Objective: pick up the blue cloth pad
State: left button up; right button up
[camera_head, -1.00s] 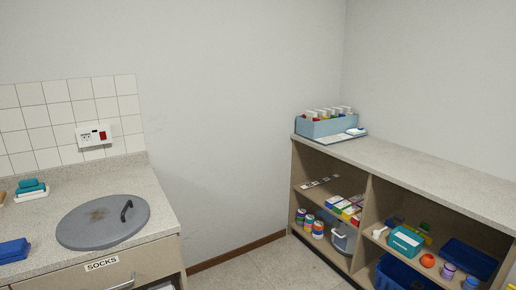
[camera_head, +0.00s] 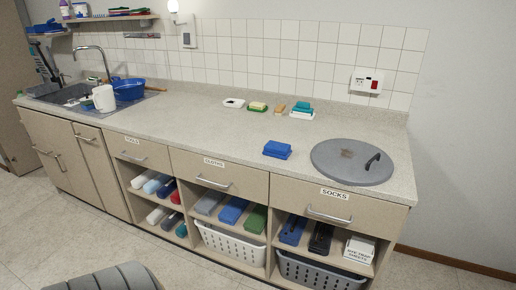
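A blue folded pad (camera_head: 277,149), which looks like the blue cloth pad, lies on the speckled counter (camera_head: 215,133) near its front edge. Other blue folded items are on the open shelves below, one under the cloths drawer (camera_head: 233,210) and one under the socks drawer (camera_head: 292,230). Neither of my grippers shows in the head view.
A sink (camera_head: 62,92) with a faucet and a blue basin (camera_head: 128,90) is at the far left. Small sponges and dishes, including a teal stack (camera_head: 301,109), stand behind the pad. White (camera_head: 229,243) and grey baskets (camera_head: 318,272) are below. The counter left of the pad is clear.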

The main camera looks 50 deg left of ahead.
aim_at(276, 149)
jog(key=u, duration=1.4)
